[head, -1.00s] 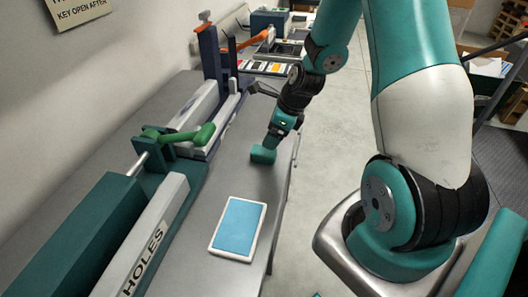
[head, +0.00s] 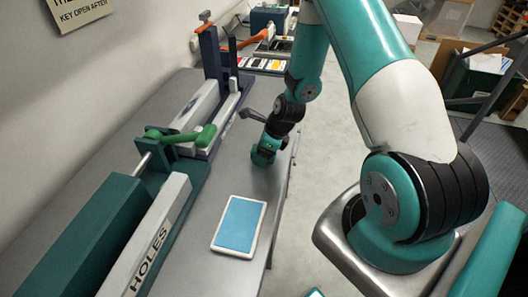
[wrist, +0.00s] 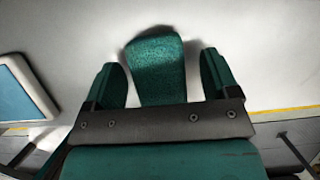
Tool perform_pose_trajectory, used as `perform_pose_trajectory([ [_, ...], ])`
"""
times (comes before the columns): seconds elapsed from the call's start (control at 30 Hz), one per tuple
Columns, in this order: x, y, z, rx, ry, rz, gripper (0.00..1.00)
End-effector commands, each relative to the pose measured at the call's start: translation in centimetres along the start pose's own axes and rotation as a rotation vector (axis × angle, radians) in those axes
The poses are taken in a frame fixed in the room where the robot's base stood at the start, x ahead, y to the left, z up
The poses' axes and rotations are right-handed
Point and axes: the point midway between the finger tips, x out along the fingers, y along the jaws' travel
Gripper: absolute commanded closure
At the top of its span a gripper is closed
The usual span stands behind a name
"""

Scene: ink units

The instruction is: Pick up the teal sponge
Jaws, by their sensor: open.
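The teal sponge (wrist: 157,68) lies on the grey bench and shows in the wrist view between the two fingers of my gripper (wrist: 159,80). A gap shows on each side of the sponge, so the fingers are open around it and not pressed on it. In the head view my gripper (head: 263,157) points down at the bench near its right edge. There the sponge is largely hidden by the gripper or hard to tell from its teal parts.
A white-framed blue pad (head: 239,224) lies nearer on the grey bench (head: 215,185). Beyond the bench's right edge is open floor.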

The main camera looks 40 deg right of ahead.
Motion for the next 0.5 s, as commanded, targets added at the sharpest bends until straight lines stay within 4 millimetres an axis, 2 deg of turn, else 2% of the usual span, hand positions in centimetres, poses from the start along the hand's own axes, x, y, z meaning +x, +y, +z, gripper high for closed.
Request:
perform_pose_trajectory([
  [0.07, 0.0, 0.01, 0.0, 0.0, 0.0, 0.0, 0.19],
  [0.2, -0.02, 0.01, -0.01, 0.0, 0.0, 0.0, 0.51],
  [0.3, -0.03, 0.01, -0.01, 0.0, 0.0, 0.0, 0.72],
  [0.5, -0.05, 0.0, -0.01, 0.0, 0.0, 0.0, 0.72],
])
